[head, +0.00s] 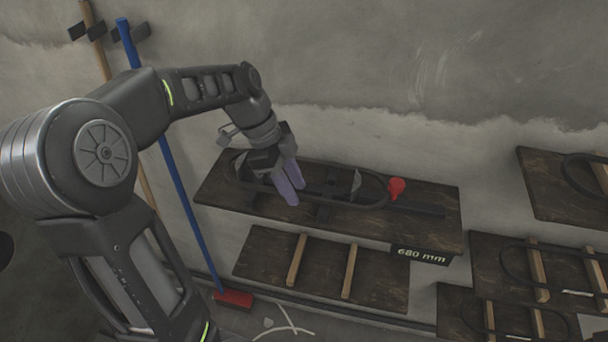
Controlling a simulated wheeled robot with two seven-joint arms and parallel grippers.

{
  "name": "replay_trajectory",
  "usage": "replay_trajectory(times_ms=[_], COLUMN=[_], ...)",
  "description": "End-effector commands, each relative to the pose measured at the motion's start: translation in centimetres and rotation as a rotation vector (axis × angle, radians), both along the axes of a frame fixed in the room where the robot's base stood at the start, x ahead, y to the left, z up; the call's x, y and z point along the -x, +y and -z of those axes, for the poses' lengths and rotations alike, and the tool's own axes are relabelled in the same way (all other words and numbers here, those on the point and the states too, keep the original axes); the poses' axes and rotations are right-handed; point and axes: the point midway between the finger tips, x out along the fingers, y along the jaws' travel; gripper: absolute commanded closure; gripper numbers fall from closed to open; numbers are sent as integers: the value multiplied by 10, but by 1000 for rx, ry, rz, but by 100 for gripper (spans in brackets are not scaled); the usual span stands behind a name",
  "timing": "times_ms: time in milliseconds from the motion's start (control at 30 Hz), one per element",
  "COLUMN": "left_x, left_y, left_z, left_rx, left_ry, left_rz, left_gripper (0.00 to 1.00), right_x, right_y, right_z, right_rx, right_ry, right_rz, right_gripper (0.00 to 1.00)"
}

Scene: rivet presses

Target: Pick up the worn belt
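A dark oval belt (372,204) lies on a wooden wall board (432,202) with a label reading 680 mm. It runs around dark parts on the board; no wear can be made out at this size. My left gripper (296,195) points down in front of the left half of this belt, its pale purple fingers covering part of it. The fingers overlap in this view, so their gap and any contact with the belt are unclear. My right gripper is out of view.
A red knob-like part (396,187) sits at the belt's right end. A lower board (322,262) has two wooden strips and no belt. More boards with dark belts (510,268) are at the right. A blue-handled broom (172,160) leans on the wall behind my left arm.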

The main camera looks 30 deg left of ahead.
Motion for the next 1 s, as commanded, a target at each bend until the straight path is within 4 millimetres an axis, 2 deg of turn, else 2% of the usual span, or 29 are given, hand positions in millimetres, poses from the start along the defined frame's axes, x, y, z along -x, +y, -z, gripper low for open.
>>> replay_trajectory(times_ms=[500, 900, 1000], left_x=[0, 0, 0], left_y=[0, 0, 0], left_z=[0, 0, 0], left_rx=[0, 0, 0], left_ry=[0, 0, 0], left_rz=[0, 0, 0], left_gripper=[66, 98, 100], right_x=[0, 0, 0], right_y=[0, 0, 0], right_z=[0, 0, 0], right_rx=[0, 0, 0], right_ry=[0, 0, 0], right_rz=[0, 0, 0], right_gripper=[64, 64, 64])
